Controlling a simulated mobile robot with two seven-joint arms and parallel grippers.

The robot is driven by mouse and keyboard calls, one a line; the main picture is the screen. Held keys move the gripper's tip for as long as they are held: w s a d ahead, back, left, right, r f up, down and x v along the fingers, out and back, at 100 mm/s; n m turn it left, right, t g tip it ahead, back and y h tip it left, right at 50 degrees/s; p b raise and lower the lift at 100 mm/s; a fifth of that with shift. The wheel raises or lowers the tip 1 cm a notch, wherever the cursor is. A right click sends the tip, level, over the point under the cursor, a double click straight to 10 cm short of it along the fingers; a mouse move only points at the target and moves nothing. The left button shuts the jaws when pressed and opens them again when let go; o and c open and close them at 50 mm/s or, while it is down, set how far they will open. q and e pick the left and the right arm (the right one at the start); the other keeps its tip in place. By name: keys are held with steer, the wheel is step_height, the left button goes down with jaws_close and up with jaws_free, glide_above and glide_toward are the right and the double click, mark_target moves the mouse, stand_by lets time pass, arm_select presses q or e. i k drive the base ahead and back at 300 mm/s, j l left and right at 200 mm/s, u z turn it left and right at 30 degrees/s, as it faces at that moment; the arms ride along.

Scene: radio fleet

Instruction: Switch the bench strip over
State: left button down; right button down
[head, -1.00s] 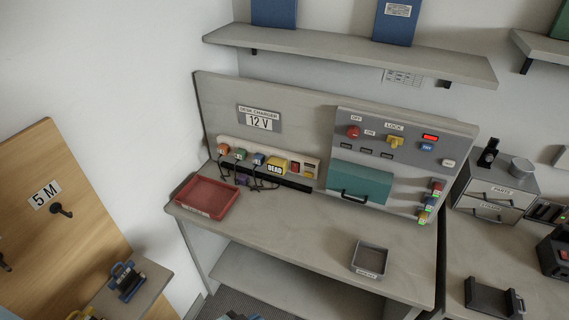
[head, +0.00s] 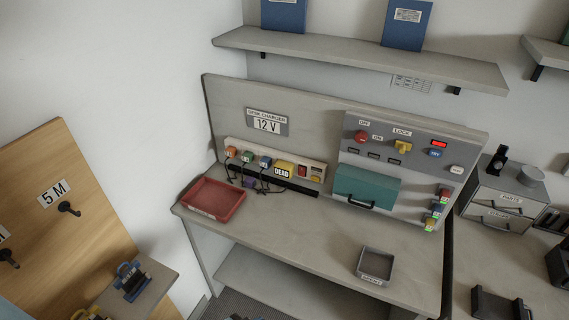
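The bench strip (head: 292,158) is a long pale strip along the foot of the back panel, under the "DESK CHARGER 12 V" sign (head: 266,123). Several coloured plugs with dark cords sit on it, among them an orange plug (head: 231,152) and a blue plug (head: 265,161). A yellow block marked "DEAD" (head: 283,171) is to their right. A small red switch-like part (head: 302,170) is at the strip's right end; its position is too small to read. On the grey panel are a red knob (head: 361,136) by OFF/ON labels and a yellow knob (head: 402,146) under "LOCK". Neither gripper shows.
A red tray (head: 214,199) stands at the bench's left and a small grey bin (head: 375,264) at front right. A teal cover with a black handle (head: 366,186) is below the panel. The bench middle (head: 285,228) is clear. Drawers (head: 502,198) stand at right.

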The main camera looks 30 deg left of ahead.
mark_target(301, 170)
steer(key=i+l+u, duration=0.2)
steer(key=i+l, duration=0.55)
